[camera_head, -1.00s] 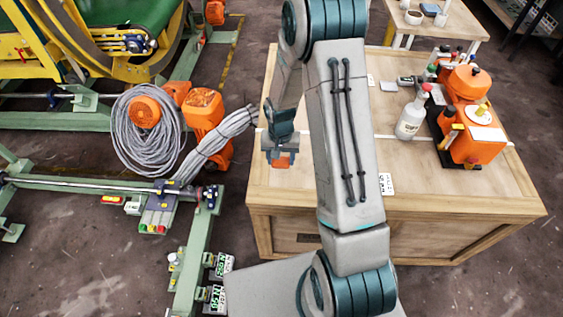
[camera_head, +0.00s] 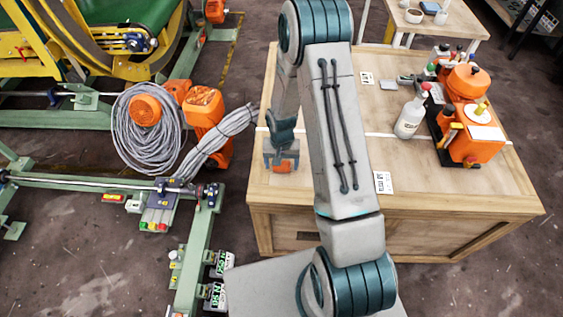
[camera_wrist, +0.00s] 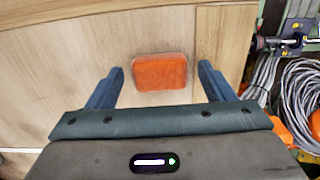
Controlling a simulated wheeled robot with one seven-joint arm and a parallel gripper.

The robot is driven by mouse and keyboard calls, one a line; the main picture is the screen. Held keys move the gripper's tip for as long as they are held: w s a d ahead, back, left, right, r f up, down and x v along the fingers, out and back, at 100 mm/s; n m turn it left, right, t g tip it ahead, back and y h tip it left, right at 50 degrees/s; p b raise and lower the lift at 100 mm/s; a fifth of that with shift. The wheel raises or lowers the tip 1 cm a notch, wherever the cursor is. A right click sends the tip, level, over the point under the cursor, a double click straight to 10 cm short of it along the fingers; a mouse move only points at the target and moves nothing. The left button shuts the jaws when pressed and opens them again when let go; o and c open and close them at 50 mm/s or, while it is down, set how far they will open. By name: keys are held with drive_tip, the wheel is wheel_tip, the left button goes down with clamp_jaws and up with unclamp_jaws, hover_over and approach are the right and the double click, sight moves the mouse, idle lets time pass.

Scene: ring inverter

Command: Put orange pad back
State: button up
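The orange pad (camera_wrist: 160,72) lies on the wooden workbench top (camera_wrist: 60,60) in the wrist view. It also shows in the head view (camera_head: 284,166), partly hidden by my gripper. My gripper (camera_wrist: 160,80) is open over it, with one blue finger on each side and a gap between each finger and the pad. In the head view my gripper (camera_head: 282,160) is near the left edge of the bench. The height of the fingertips above the top is hard to tell.
White labels (camera_head: 383,182) lie on the top. Left of the bench is a green frame (camera_head: 195,245) with grey cable bundles (camera_head: 150,150). The bench middle is partly hidden by my arm.

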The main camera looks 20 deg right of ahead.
drive_tip(key=shift+r, duration=0.1)
wheel_tip(320, 180, up, 12)
wheel_tip(320, 180, up, 14)
drive_tip(key=n+t, duration=0.2)
hover_over(282, 165)
drive_tip(key=s, duration=0.8)
drive_tip(key=s+r, duration=0.3)
drive_tip(key=s, duration=0.3)
drive_tip(key=s+r+n+t, duration=0.1)
drive_tip(key=s+r, duration=0.2)
drive_tip(key=s, duration=0.3)
drive_tip(key=shift+s+r+n+b, duration=0.3)
drive_tip(key=shift+s+r+b, duration=0.05)
drive_tip(key=shift+s, duration=0.05)
